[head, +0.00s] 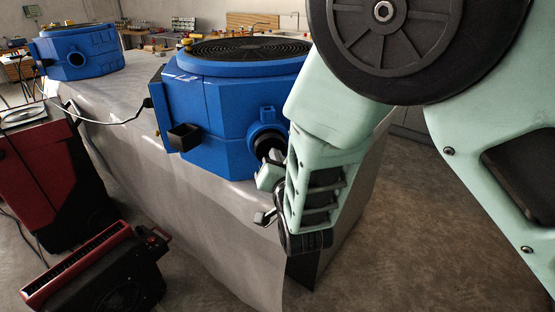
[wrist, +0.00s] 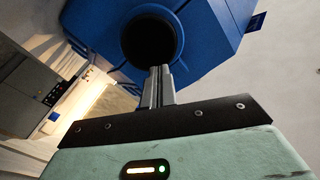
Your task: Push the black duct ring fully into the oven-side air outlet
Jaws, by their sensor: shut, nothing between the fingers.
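The blue oven-like unit (head: 222,105) stands on the covered table. Its air outlet (head: 263,131) is a round blue collar on the side facing my arm; the collar also shows in the wrist view (wrist: 181,40). The black duct ring shows as a dark round shape inside the collar in the wrist view (wrist: 150,41). How deep it sits cannot be told. My gripper (wrist: 161,70) is shut and empty, its fingertips at the lower edge of the dark round opening. Whether they touch the ring is unclear. In the head view my arm partly hides the outlet.
A grey cover (head: 215,215) drapes over the table. A second blue unit (head: 78,52) stands at the far left end. A red and black machine (head: 100,270) lies on the floor at the lower left, near a red cabinet (head: 45,175). The floor at right is open.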

